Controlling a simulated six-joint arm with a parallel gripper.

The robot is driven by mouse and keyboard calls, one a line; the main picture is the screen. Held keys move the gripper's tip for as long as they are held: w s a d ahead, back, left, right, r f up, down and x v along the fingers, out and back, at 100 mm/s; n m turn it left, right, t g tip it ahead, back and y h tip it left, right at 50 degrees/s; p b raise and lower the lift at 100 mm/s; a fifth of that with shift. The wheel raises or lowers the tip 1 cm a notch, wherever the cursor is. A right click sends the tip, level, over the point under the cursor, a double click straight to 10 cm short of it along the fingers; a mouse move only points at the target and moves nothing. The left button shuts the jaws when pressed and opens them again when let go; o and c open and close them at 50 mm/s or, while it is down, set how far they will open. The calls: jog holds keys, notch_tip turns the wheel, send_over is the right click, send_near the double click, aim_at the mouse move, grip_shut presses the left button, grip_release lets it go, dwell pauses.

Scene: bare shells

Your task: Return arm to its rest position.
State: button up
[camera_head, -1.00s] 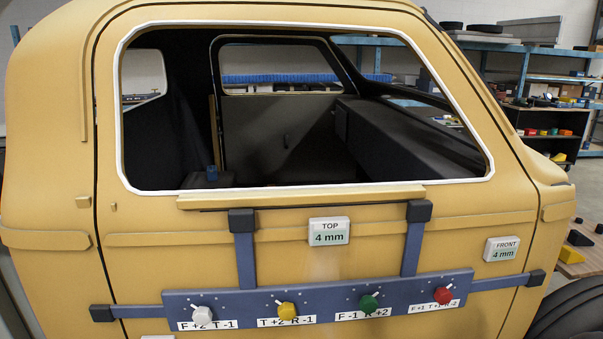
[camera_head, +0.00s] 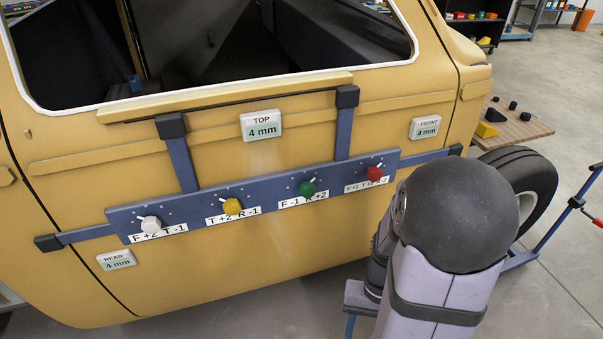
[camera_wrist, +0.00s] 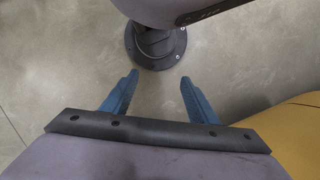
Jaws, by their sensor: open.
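My gripper (camera_wrist: 158,78) shows in the wrist view with its two blue fingers apart. Nothing is between them. They point over the bare grey floor, near my own base flange. In the head view, my arm's dark rounded joint and pale link stand at the lower right, in front of the yellow vehicle door (camera_head: 210,265). I cannot make out the fingers there. The blue bar (camera_head: 265,190) on the door carries a white knob (camera_head: 149,224), a yellow knob (camera_head: 233,206), a green knob (camera_head: 307,188) and a red knob (camera_head: 374,174).
Gauges marked TOP (camera_head: 261,125), FRONT (camera_head: 425,128) and REAR (camera_head: 117,260) each read 4 mm. A wheel (camera_head: 535,180) and a small wooden table (camera_head: 525,128) stand right of the door. A blue stand (camera_head: 565,225) is at the far right. Open floor (camera_head: 565,285) lies around it.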

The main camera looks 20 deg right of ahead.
jog(key=w+a+r+n+t+h+p, duration=0.1)
jog(key=w+a+r+n+t, duration=0.1)
jog(key=w+a+r+n, duration=0.4)
jog(key=w+a+r, duration=0.1)
jog(key=a+r, duration=0.1)
jog(key=a, duration=0.1)
jog(key=shift+t+h+p, duration=0.3)
jog(key=shift+t+p, duration=0.1)
dwell(0.4)
